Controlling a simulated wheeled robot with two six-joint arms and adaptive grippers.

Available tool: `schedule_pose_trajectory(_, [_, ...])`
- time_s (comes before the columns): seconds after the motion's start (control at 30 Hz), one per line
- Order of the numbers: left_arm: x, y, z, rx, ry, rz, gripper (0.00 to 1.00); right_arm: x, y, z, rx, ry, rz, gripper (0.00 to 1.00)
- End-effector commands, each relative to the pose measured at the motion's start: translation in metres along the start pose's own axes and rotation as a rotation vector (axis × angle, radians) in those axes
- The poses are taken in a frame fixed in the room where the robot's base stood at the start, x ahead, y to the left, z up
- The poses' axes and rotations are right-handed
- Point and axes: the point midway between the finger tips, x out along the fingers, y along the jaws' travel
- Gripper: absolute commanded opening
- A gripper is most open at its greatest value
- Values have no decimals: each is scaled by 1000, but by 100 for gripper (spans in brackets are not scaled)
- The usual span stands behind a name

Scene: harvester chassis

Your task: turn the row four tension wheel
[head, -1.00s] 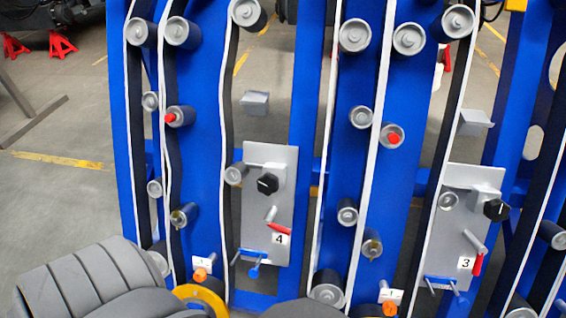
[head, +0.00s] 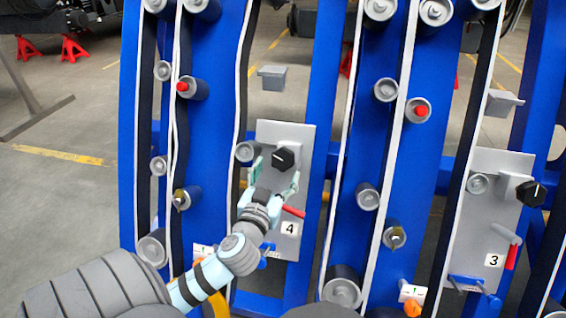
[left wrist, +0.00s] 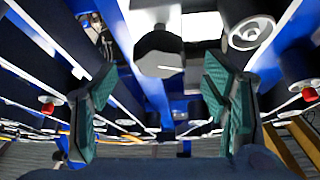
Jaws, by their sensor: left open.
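The row four tension wheel is a black faceted knob (head: 284,158) with a white mark, on the grey plate (head: 295,136) labelled 4. In the left wrist view the black knob (left wrist: 160,52) is at top centre, beyond the fingers. My left gripper (head: 275,174) is open just in front of and below the knob, its fingertips spread to either side. Its teal finger pads show in the left wrist view (left wrist: 160,98) with nothing between them. I cannot tell whether a finger touches the knob. My right gripper is in neither view.
A red-handled lever (head: 293,211) sits just below the knob, partly behind my gripper. Belts and rollers (head: 248,151) run close to the left of the plate. A similar black knob (head: 530,194) is on the plate labelled 3 at right. Open floor (head: 60,200) lies at left.

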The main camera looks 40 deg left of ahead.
Motion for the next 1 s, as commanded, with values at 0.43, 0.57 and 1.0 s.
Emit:
schedule_pose_trajectory(0.43, [58, 0, 1, 0, -1, 1, 68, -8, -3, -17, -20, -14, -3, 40])
schedule_pose_trajectory(0.57, [58, 0, 1, 0, -1, 1, 68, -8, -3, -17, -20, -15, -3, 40])
schedule_pose_trajectory(1.0, [58, 0, 1, 1, -2, 2, 20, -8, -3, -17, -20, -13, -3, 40])
